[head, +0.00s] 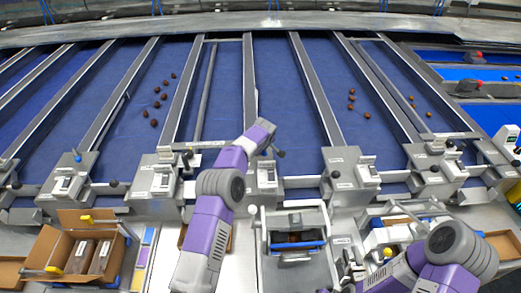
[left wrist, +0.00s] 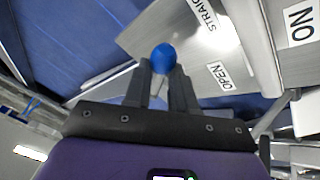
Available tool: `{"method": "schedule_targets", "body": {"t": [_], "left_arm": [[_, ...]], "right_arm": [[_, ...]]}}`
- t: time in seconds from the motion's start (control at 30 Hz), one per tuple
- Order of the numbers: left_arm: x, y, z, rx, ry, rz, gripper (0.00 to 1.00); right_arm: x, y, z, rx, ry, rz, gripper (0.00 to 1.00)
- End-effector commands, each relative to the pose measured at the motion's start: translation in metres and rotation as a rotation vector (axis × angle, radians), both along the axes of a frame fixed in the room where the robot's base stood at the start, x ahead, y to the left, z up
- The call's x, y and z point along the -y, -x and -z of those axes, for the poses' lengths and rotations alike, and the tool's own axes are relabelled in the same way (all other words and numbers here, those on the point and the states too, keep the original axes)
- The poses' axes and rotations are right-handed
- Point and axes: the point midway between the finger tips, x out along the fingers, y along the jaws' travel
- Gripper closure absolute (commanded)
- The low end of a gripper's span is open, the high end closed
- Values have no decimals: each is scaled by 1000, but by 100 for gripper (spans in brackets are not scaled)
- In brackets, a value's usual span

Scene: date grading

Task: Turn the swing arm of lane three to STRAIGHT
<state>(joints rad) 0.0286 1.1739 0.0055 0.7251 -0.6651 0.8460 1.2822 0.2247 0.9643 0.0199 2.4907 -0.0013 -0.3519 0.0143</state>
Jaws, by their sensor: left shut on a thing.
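My left gripper (head: 277,151) reaches over the lane gates at the middle of the head view. In the left wrist view its dark fingers (left wrist: 163,75) are shut on a blue ball knob (left wrist: 163,54). The knob lies over a grey plate (left wrist: 185,35) with a STRAIGHT label (left wrist: 206,14) and an OPEN label (left wrist: 219,76). The swing arm under the knob is mostly hidden, so its exact angle cannot be told. In the head view my gripper and arm cover the knob. My right gripper (head: 350,266) is low at the right, its fingers too small to judge.
Blue lanes (head: 280,85) with metal dividers run away from me; dark dates (head: 157,103) lie on some. Another gate box (head: 70,180) stands at left.

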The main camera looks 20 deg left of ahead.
Motion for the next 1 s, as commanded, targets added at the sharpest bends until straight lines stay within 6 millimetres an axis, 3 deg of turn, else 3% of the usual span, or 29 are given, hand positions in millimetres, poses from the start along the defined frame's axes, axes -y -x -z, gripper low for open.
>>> {"method": "schedule_targets", "body": {"t": [0.2,0.53,0.57,0.7,1.0], "left_arm": [[3,-5,1,3,-1,-77,100],[4,-5,-1,4,3,-90,100],[4,-5,-1,4,3,-90,73],[4,-5,-1,4,2,-89,52],[4,-5,-1,3,1,-89,50]], "right_arm": [[0,0,10,0,0,0,100],[0,0,9,0,0,0,100],[0,0,9,0,0,0,100],[0,0,9,0,0,0,100],[0,0,9,0,0,0,100]]}}
